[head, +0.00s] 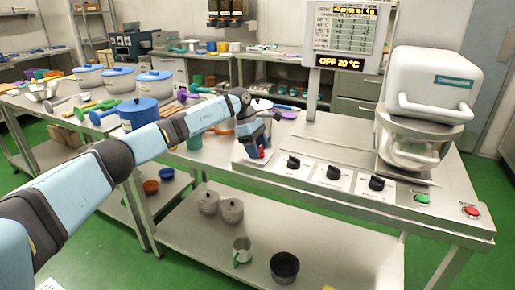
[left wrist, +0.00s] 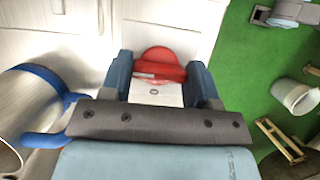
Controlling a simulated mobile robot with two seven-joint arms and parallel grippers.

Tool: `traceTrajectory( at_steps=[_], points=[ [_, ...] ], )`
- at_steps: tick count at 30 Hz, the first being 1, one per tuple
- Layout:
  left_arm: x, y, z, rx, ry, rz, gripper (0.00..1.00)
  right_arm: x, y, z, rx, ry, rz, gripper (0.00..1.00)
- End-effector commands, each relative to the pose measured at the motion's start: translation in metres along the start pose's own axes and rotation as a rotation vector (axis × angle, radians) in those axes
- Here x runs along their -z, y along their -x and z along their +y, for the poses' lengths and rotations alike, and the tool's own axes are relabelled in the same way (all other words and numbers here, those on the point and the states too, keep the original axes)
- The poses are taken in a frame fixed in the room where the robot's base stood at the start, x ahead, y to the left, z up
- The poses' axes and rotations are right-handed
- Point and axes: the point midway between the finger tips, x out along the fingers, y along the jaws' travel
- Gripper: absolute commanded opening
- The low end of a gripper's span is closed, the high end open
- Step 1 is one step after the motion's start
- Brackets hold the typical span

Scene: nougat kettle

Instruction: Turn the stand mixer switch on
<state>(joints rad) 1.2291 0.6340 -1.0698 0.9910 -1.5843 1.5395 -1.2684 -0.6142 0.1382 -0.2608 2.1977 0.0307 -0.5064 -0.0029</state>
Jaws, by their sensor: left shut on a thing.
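The counter (head: 450,170) has a row of controls along its front edge. My left gripper (head: 257,150) reaches down to the left end of the row and is shut on a red knob (head: 262,154). In the left wrist view the red knob (left wrist: 158,62) sits between the two blue-grey fingers of my left gripper (left wrist: 160,85). I cannot read a label for it. The white stand mixer (head: 428,80), with a metal bowl (head: 408,152) under its head, stands at the right end of the counter. My right gripper is not in view.
Black knobs (head: 333,172), a green button (head: 422,198) and a red button (head: 471,211) line the counter's front. A display (head: 340,62) reads "OFF 20 °C". Blue-lidded pots (head: 138,113) crowd the left. A blue-rimmed vessel (left wrist: 30,105) is close beside my left gripper.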

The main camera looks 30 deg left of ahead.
Motion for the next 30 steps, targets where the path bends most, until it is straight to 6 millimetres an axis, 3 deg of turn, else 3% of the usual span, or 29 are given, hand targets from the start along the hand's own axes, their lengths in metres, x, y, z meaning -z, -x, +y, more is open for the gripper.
traceTrajectory(
  at_steps=[8,9,12,23,30],
  points=[
    [0.000,0.001,0.000,-0.001,-0.001,0.001,0.32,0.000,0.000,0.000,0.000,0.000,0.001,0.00],
    [0.000,0.001,0.000,-0.001,-0.001,0.001,0.62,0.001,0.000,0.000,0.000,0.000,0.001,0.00],
    [0.000,0.001,0.000,-0.001,-0.001,0.001,0.81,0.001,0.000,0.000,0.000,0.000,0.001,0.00],
    [0.000,0.008,0.000,-0.001,0.000,0.001,0.81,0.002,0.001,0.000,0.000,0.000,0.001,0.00],
    [0.000,0.054,0.001,-0.004,0.000,0.002,0.81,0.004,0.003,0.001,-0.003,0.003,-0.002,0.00]
  ],
)
